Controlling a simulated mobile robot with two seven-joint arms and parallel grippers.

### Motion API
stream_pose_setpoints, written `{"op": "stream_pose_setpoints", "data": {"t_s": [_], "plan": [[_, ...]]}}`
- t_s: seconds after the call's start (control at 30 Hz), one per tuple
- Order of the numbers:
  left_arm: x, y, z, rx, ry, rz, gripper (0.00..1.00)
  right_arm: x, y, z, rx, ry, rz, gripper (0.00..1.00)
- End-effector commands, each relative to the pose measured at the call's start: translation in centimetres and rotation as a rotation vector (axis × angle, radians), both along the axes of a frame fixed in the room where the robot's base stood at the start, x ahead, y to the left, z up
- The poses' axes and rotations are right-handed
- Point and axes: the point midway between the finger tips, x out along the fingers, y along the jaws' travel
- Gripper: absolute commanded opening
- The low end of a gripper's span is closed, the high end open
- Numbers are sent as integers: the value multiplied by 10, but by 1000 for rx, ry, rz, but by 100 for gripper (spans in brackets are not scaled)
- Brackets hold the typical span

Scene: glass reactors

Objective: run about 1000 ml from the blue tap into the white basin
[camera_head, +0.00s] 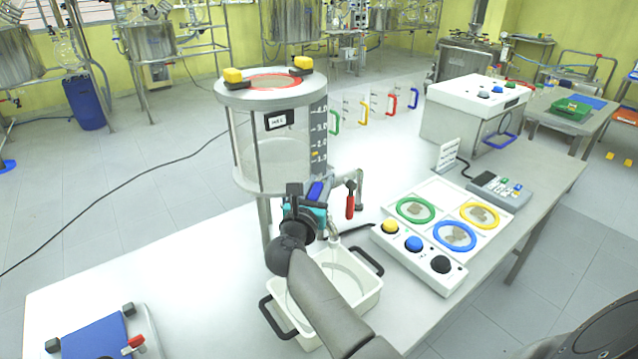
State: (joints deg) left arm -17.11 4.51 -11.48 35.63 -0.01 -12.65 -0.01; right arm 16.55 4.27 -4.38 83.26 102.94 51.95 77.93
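The blue tap (316,191) sits at the foot of a clear cylindrical vessel (270,150) with a marked scale. My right gripper (306,212) is at the blue tap, its wrist and forearm reaching over the basin. The frame does not show clearly whether its fingers are closed on the handle. A tap with a red handle (350,201) hangs to its right. The white basin (367,303), with two black handles, stands on the table below the taps. My forearm hides part of it, and I cannot tell whether it holds water. My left gripper is not in view.
A white panel (462,262) with coloured rings and knobs lies to the right, with a grey keypad box (497,190) behind it. A blue pad (95,338) lies at the lower left. The table between the pad and basin is clear.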

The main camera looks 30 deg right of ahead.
Motion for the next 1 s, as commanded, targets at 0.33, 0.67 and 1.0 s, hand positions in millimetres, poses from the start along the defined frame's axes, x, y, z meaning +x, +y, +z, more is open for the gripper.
{"op": "stream_pose_setpoints", "data": {"t_s": [0.33, 0.67, 1.0], "plan": [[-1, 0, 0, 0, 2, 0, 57, 0, 0, 0, 0, 0, -1, 0], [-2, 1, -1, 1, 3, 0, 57, 0, 0, 0, -1, -1, -4, 0], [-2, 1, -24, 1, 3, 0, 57, -2, -2, -3, 3, -2, -100, 0]]}}
